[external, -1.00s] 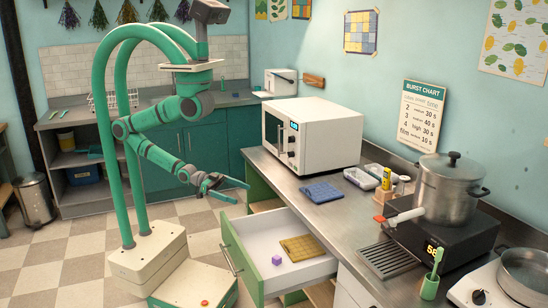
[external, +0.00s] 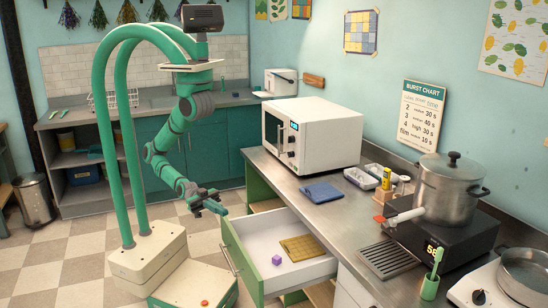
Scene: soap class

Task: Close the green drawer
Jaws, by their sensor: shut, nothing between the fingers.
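The green drawer (external: 240,258) is pulled out from under the steel counter. Its front is green with a metal bar handle (external: 231,260), and its inside is white. A small purple cube (external: 276,260) and a yellow patterned cloth (external: 301,248) lie in it. My gripper (external: 222,211) is shut and empty. In the picture it shows just above and left of the top of the drawer front; whether it touches the front cannot be told.
The steel counter (external: 345,225) stands right of the drawer, bearing a white microwave (external: 312,137), a blue cloth (external: 322,192) and a pot (external: 449,190) on a black burner. Checkered floor is open to the left.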

